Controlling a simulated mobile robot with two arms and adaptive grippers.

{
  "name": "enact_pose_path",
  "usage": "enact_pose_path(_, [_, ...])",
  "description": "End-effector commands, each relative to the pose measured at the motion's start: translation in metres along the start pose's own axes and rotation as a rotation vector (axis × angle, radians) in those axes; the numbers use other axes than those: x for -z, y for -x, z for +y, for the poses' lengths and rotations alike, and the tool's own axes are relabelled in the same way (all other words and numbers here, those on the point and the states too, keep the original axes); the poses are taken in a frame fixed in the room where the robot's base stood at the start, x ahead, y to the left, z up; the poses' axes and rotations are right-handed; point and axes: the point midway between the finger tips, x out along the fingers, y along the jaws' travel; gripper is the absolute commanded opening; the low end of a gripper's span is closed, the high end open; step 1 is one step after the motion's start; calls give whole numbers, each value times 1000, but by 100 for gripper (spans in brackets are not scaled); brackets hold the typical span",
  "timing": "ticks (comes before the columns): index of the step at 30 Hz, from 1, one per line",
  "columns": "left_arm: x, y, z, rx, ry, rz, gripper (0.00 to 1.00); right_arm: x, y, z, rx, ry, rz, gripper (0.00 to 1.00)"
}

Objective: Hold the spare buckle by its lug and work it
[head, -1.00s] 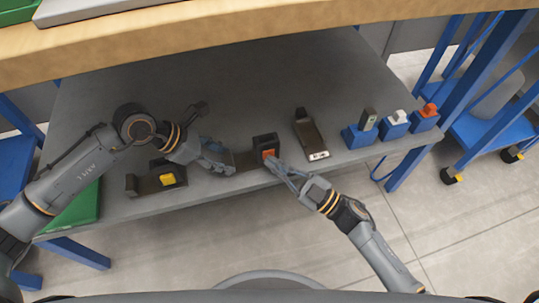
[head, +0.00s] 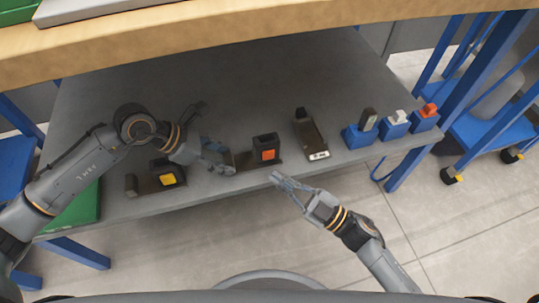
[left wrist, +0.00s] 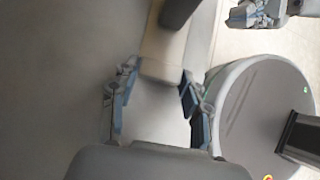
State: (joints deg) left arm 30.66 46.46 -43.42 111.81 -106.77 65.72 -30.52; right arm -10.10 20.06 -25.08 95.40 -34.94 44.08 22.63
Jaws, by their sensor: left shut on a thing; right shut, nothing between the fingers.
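A dark buckle with an orange button (head: 267,155) stands on the grey shelf, its flat lug reaching left. My left gripper (head: 229,167) is shut on that lug. In the left wrist view the left fingers (left wrist: 160,82) sit on both sides of the lug's tan-looking end (left wrist: 161,68), with the dark body (left wrist: 178,12) beyond. My right gripper (head: 277,178) is shut and empty, apart from the buckle, below and right of the orange button. The hidden gripped faces of the lug cannot be seen.
A buckle with a yellow button (head: 168,179) lies left, under my left arm. Another dark buckle with a white label (head: 313,140) lies to the right. Several blue blocks (head: 358,137) with switches stand further right. The shelf's front edge is close below; the shelf's back is clear.

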Motion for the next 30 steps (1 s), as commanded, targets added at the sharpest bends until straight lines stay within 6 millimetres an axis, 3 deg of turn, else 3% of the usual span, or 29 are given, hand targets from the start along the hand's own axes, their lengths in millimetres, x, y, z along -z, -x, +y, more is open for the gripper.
enact_pose_path(9, [1, -1, -1, 2, 1, 2, 0, 12, 17, -13, 0, 0, 0, 0])
enact_pose_path(26, [1, -1, -1, 2, 1, 2, 0, 13, 18, -13, 0, 0, 0, 0])
enact_pose_path(27, [1, -1, -1, 2, 1, 2, 55, 13, 18, -13, 0, 0, 0, 0])
enact_pose_path(30, [1, -1, 0, 1, 1, 2, 73, 13, 18, -13, 0, 0, 0, 0])
